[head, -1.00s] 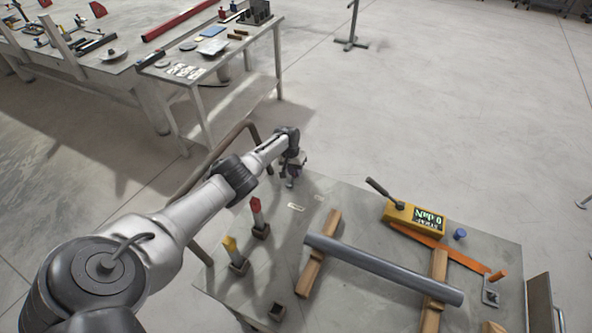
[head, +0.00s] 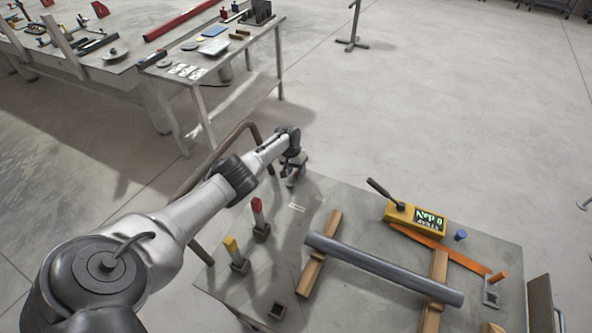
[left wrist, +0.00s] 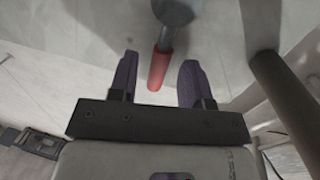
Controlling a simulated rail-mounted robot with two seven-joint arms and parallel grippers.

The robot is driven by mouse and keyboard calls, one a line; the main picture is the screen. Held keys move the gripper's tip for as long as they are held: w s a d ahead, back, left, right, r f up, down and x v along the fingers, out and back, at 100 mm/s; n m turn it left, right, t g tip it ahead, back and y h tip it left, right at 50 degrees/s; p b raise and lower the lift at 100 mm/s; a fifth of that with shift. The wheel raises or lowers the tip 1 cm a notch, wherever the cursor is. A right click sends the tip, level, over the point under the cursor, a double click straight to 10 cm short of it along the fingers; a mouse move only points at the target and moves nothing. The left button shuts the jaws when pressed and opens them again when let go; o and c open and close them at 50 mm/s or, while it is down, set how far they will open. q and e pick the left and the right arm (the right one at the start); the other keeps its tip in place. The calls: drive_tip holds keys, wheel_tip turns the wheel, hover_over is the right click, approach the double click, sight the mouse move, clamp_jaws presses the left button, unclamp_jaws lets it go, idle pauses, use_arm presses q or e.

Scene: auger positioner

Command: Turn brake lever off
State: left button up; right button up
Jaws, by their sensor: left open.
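A red-handled lever (left wrist: 161,66) shows in the left wrist view, joined to a rounded grey part (left wrist: 174,11). Its red end lies between the two purple fingers of my left gripper (left wrist: 158,80), which is open. I see a gap on both sides of the handle. In the head view my left gripper (head: 292,182) is at the table's far left corner; I cannot make out the lever there. My right gripper is not in view.
The grey table (head: 400,215) holds a dark pipe (head: 383,268) on wooden blocks, a yellow box (head: 415,216) with a black-handled lever, a red-topped post (head: 257,207) and a yellow-topped post (head: 232,246). A bent brown rail (head: 232,142) runs beside my left arm.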

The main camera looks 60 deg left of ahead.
use_arm(q)
wheel_tip(320, 180, up, 13)
drive_tip(key=s+a+p, duration=0.1)
drive_tip(key=a+p, duration=0.1)
drive_tip(key=p, duration=0.4)
drive_tip(key=shift+s+r, duration=0.15)
drive_tip(key=shift+s, duration=0.1)
drive_tip(key=shift+a, duration=0.1)
